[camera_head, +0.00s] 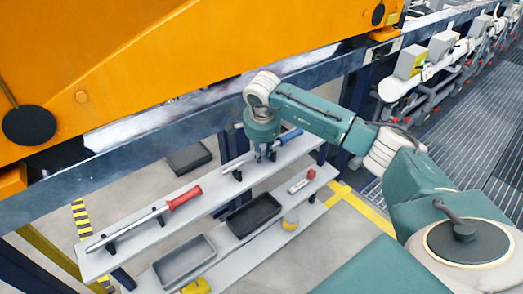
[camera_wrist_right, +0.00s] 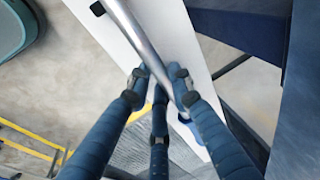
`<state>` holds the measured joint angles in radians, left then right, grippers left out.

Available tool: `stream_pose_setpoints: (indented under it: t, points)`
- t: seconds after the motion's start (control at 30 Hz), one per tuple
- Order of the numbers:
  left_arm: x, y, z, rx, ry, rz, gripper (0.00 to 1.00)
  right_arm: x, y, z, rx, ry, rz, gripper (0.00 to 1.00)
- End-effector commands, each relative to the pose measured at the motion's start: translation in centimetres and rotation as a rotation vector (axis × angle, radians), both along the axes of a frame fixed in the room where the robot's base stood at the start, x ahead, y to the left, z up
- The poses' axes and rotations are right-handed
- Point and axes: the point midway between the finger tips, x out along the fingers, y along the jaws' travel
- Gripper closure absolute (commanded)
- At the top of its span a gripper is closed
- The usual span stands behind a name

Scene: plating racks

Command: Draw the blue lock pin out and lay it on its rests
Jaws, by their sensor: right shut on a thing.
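The blue lock pin has a blue handle (camera_head: 290,135) and a bare metal shaft, which also shows in the right wrist view (camera_wrist_right: 138,35). It lies lengthwise over the right part of the upper grey shelf (camera_head: 215,186), close above or on a small black rest (camera_head: 237,175). I cannot tell whether it touches the rest. My right gripper (camera_head: 264,154) reaches down from above and is shut on the pin. In the right wrist view the fingers (camera_wrist_right: 160,84) close around the shaft. The blue end is partly hidden behind a finger. My left gripper is not in view.
A red-handled bar (camera_head: 145,217) lies on black rests at the shelf's left. A grey tray (camera_head: 184,262), a black tray (camera_head: 253,214) and small items sit on the lower shelf. A steel beam (camera_head: 120,172) and an orange machine body (camera_head: 150,60) stand close behind.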

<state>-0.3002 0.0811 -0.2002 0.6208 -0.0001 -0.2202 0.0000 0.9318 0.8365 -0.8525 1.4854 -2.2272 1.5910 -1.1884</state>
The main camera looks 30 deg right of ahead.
Motion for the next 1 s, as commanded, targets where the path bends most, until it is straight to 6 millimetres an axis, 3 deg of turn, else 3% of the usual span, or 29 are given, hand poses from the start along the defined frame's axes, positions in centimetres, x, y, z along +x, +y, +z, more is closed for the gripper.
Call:
stream_pose_setpoints:
  t: [0.47,0.5,0.6,1.0]
  points:
    - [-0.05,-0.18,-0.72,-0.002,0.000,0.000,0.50,0.07,-0.04,-0.88,-0.001,-0.003,0.000,1.00]
    - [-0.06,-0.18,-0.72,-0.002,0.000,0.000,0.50,0.08,-0.04,-0.88,-0.001,-0.003,0.000,0.78]
    - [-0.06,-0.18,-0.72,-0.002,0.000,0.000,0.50,0.08,-0.04,-0.88,-0.001,-0.003,0.000,0.58]
    - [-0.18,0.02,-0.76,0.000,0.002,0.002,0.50,-0.12,0.10,-0.35,0.000,-0.001,0.001,0.58]
